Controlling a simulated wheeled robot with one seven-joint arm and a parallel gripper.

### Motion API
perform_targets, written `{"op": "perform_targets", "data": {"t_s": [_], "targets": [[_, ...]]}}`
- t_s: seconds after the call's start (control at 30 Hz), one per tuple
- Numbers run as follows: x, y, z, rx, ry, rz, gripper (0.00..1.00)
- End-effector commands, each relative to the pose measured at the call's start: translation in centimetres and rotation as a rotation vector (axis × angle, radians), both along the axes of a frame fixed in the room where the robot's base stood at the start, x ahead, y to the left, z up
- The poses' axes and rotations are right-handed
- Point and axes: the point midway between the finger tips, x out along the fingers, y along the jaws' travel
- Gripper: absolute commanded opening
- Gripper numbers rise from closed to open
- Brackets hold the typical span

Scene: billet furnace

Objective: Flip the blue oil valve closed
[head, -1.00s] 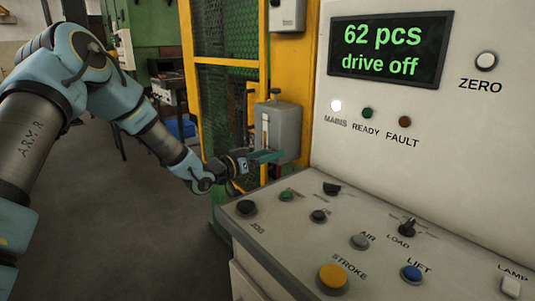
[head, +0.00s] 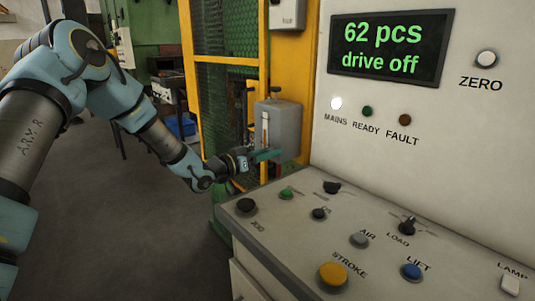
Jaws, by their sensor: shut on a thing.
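The grey oil tank (head: 284,128) with an upright sight glass stands by the yellow guard frame, left of the control panel. A blue-green lever (head: 267,155), which looks like the blue oil valve's handle, lies roughly level in front of the tank's lower part. My gripper (head: 248,160) reaches it from the left and is shut on its left end. The fingertips are small and dark here, and the valve's body and pivot are hidden or too small to make out.
The sloping control desk (head: 335,225) with knobs and buttons lies just right of and below my gripper. The display (head: 390,49) reads "62 pcs drive off". The yellow guard frame (head: 189,80) with green mesh stands behind my wrist. Open floor (head: 130,235) lies to the left.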

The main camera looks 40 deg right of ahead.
Motion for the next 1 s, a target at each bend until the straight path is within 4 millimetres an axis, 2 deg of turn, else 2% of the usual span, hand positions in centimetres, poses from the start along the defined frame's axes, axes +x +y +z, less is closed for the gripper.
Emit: {"op": "perform_targets", "data": {"t_s": [0.23, 0.43, 0.83, 0.87, 1.0], "targets": [[-0.07, 0.00, -0.83, -0.007, -0.122, -0.001, 0.02], [-0.07, 0.03, -0.80, -0.014, -0.242, 0.000, 0.02], [-0.06, 0.05, -0.50, -0.014, -0.276, 0.000, 0.02], [-0.06, 0.05, -0.50, -0.014, -0.276, 0.000, 0.58], [-0.05, 0.04, -0.48, -0.014, -0.276, 0.000, 0.74]]}}
